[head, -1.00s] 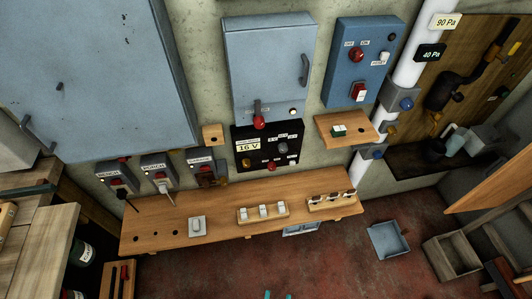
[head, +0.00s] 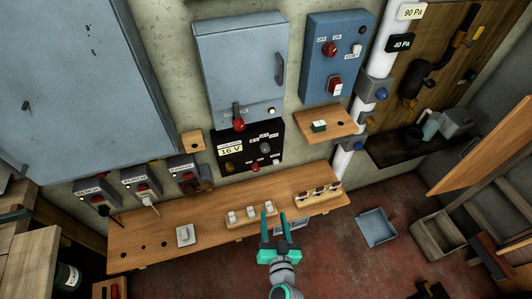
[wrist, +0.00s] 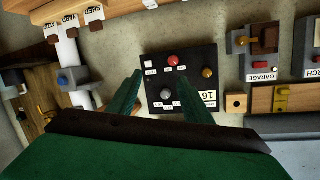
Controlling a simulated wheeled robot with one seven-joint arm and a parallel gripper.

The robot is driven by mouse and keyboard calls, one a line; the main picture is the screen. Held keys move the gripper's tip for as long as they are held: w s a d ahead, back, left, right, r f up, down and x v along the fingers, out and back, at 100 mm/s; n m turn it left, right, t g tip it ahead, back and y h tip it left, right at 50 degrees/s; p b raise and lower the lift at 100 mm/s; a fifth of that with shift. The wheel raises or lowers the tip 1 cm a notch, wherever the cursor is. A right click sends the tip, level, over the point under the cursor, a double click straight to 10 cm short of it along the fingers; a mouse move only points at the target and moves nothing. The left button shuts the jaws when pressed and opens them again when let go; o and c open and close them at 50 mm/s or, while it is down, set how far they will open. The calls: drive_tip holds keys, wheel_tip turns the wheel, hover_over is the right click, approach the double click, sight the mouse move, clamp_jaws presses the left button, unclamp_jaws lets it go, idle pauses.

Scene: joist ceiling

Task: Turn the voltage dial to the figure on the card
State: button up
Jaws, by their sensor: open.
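The black panel (head: 222,163) is fixed to the wall below the blue cabinet. A card reading 16 V (head: 230,150) is on its left part and shows upside down in the wrist view (wrist: 207,98). The grey round dial (head: 266,147) has small labels around it, too small to read; it also shows in the wrist view (wrist: 166,95). My gripper (head: 274,214) is open and empty, below and in front of the panel, over the bench's front edge. In the wrist view its fingers (wrist: 160,76) frame the panel, apart from the dial.
The panel also has a red button (head: 255,168) and an amber knob (head: 229,167). The wooden bench (head: 207,215) below carries several switches. A small shelf (head: 340,123) juts out at right.

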sight(266, 151)
drive_tip(key=w+r+n+t+y, duration=0.2)
drive_tip(key=w+r+y, duration=0.2)
drive_tip(key=w+r, duration=0.6)
drive_tip(key=x, duration=0.4)
drive_tip(key=d+f+x, duration=0.1)
drive_tip(key=x, duration=0.3)
drive_tip(key=f+x, duration=0.1)
drive_tip(key=x, duration=0.3)
drive_tip(key=shift+w+d+f, duration=0.1)
drive_tip(key=shift+w+d, duration=0.2)
drive_tip(key=shift+w, duration=0.05)
drive_tip(key=c, duration=1.1)
drive_tip(key=shift+o, duration=0.2)
